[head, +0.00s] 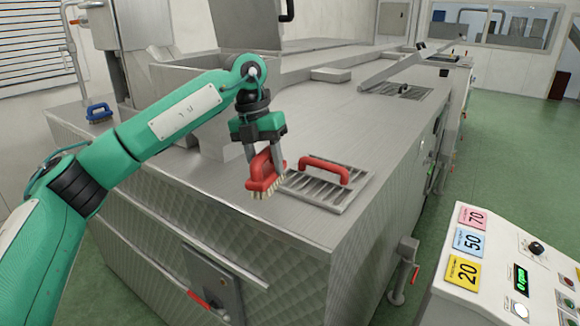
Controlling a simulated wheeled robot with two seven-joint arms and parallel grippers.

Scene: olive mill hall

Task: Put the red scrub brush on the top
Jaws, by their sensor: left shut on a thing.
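The red scrub brush (262,172) has a red body and pale bristles pointing down. My left gripper (264,160) is shut on it, fingers pointing down. The brush is at the near edge of the steel machine's top (232,195); I cannot tell whether its bristles touch the surface. Just right of it lies a slotted metal grate (318,193) with a red handle (325,168). My right gripper is not in view.
An open hatch lid (245,24) stands at the back. Another grate (402,90) lies farther right. A control panel (505,262) with number cards stands at the lower right. The top beyond the near grate is mostly clear.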

